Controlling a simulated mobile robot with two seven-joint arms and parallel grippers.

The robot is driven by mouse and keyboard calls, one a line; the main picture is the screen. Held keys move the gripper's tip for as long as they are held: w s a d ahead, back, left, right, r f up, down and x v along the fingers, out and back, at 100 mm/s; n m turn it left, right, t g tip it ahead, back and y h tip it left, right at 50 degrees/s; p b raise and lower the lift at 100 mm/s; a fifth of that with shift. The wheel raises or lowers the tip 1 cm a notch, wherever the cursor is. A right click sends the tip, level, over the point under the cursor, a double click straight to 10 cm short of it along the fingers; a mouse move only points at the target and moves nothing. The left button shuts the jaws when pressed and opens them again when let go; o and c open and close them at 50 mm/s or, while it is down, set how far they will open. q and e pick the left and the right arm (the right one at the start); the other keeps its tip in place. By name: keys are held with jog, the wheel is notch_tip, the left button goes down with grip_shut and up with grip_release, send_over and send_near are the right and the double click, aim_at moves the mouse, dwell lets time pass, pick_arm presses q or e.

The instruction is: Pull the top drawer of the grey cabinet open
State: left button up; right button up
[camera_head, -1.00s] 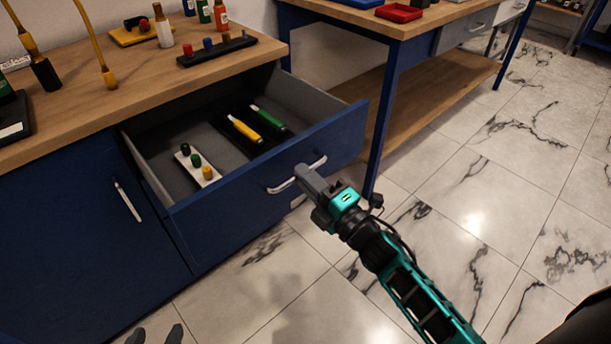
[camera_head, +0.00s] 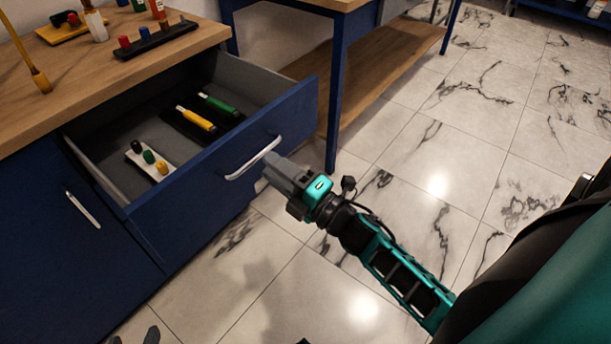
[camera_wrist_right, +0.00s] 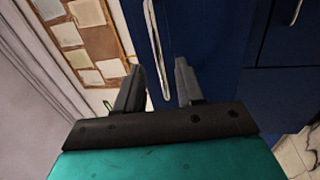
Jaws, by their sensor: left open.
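No whole grey cabinet shows; a grey panel (camera_head: 396,9) sits under the second bench at the top of the head view. A blue-fronted drawer (camera_head: 190,185) with grey inner walls stands pulled out of the blue cabinet (camera_head: 50,230). Its silver bar handle (camera_head: 250,160) also shows in the right wrist view (camera_wrist_right: 154,45). My right gripper (camera_head: 268,172) is just off the handle's right part. In the wrist view its fingers (camera_wrist_right: 160,85) are apart, with the handle seen beyond the gap. My left gripper (camera_head: 134,337) shows only its fingertips, open, at the bottom edge.
The drawer holds a white strip with coloured knobs (camera_head: 150,158) and yellow (camera_head: 196,118) and green (camera_head: 219,106) tools. A black rack (camera_head: 156,38) stands on the wooden top. A blue bench leg (camera_head: 336,100) stands right of the drawer. Marble floor is open at right.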

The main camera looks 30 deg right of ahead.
pick_arm(q)
jog(key=shift+r, duration=0.1)
pick_arm(e)
jog(key=v, duration=0.9)
jog(key=shift+s, duration=0.3)
pick_arm(q)
jog(key=shift+d+r, duration=0.1)
jog(key=s+a+r+y+p, duration=0.1)
jog(key=a+r+p, duration=0.2)
jog(key=r+p, duration=0.3)
jog(key=p, duration=0.5)
jog(key=shift+s+a+r, duration=0.15)
jog(key=shift+s+r, duration=0.05)
jog(key=shift+s, duration=0.1)
pick_arm(e)
jog(key=s+a+f+m+g+h, duration=0.1)
jog(key=m+g, duration=0.3)
jog(key=m, duration=0.5)
jog(key=s+a+m+g+h, duration=0.3)
jog(key=s+a+m+g, duration=0.1)
jog(key=m, duration=0.6)
jog(key=shift+f+h, duration=0.35)
jog(key=shift+h, duration=0.05)
